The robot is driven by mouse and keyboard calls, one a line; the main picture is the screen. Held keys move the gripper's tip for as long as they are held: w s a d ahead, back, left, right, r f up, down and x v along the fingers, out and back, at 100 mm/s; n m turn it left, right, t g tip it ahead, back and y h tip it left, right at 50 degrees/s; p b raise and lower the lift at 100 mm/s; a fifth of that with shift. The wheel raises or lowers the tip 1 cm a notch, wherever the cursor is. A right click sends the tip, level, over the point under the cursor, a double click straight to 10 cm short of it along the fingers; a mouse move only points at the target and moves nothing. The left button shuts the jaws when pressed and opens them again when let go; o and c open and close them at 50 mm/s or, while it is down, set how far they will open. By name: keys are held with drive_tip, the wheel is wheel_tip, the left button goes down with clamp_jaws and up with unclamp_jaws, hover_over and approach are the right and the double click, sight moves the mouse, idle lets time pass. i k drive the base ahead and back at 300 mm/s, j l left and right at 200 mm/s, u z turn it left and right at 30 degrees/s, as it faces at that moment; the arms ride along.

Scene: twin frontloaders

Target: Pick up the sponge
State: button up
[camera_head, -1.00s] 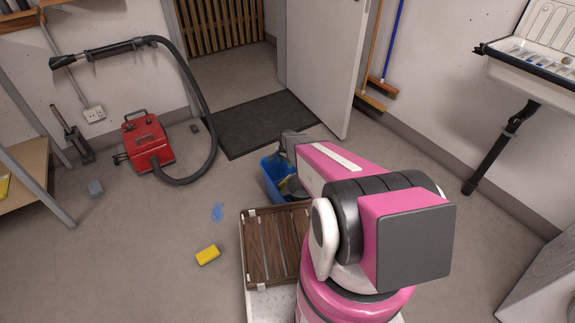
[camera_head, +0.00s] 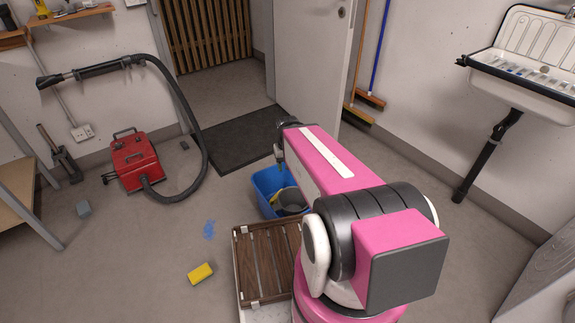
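A yellow sponge (camera_head: 201,273) lies on the grey floor, left of a slatted wooden crate or rack (camera_head: 240,268). My pink arm reaches forward from the lower right.
A red vacuum cleaner (camera_head: 136,160) with a black hose stands at the back left. A sink (camera_head: 520,75) hangs at the right. Floor around the sponge's left is clear.

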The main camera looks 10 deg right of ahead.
sight(196, 276)
drive_tip(key=k+j, duration=0.1)
drive_tip(key=k, duration=1.1)
